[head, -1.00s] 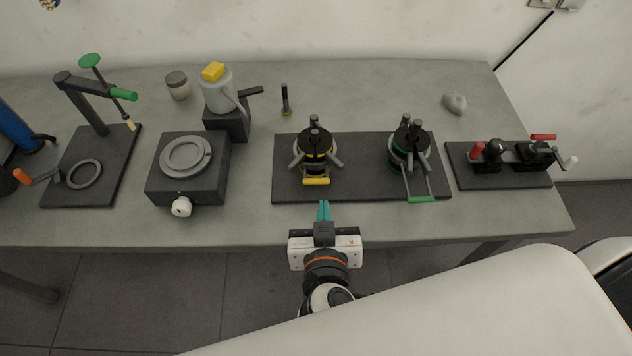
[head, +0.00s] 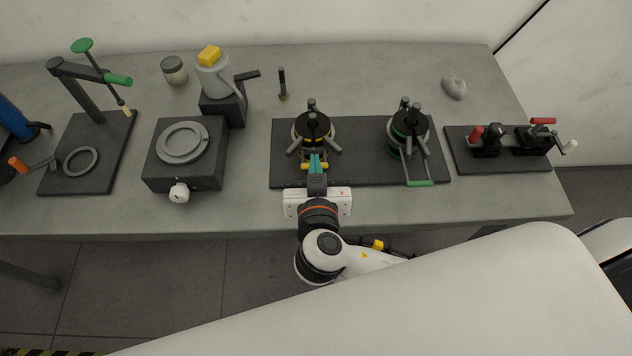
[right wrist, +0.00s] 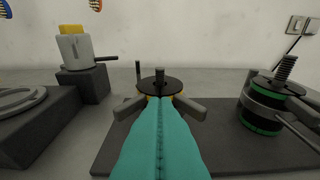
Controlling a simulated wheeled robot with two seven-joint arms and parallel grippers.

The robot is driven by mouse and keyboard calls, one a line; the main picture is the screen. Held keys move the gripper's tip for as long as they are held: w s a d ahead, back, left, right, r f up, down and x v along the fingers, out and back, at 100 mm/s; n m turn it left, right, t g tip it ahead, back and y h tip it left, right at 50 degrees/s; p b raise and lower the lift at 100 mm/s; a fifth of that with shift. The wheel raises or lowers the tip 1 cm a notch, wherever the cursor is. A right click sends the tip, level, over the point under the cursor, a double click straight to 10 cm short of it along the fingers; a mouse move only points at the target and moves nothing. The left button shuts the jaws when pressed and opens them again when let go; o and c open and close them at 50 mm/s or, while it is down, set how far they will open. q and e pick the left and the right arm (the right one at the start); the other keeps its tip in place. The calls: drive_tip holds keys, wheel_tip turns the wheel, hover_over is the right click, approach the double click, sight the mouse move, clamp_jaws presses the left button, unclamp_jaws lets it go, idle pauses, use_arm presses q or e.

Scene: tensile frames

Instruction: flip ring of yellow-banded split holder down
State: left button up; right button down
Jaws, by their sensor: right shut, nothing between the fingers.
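The yellow-banded split holder (head: 313,128) stands on the dark base plate (head: 360,172), left of the green-banded one. It has a black top disc, a knob and grey arms. Its yellow-ended ring handle shows at its front, partly hidden behind my right gripper (head: 315,163). In the right wrist view the holder's black disc (right wrist: 159,86) shows just beyond the teal fingertips (right wrist: 160,102). My right gripper is shut and empty, at the holder's front; I cannot tell if it touches the ring. My left gripper is not in view.
The green-banded holder (head: 407,130) stands to the right with its green-ended handle (head: 419,183) forward. A grey block with a round plate (head: 184,143) is to the left. A red-handled fixture (head: 497,150) is at the far right. The table's front strip is clear.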

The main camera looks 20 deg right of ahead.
drive_tip(key=shift+w+d+f+b, duration=0.1)
drive_tip(key=shift+w+f+b, duration=0.35)
drive_tip(key=shift+f, duration=0.35)
drive_tip(key=shift+w+d+f+b, duration=0.15)
drive_tip(key=shift+w+f+b, duration=0.3)
drive_tip(key=shift+f, duration=0.3)
drive_tip(key=shift+w+d+f+b, duration=0.1)
drive_tip(key=shift+w+f+b, duration=0.25)
drive_tip(key=shift+f+b, duration=0.35)
drive_tip(key=shift+f, duration=0.1)
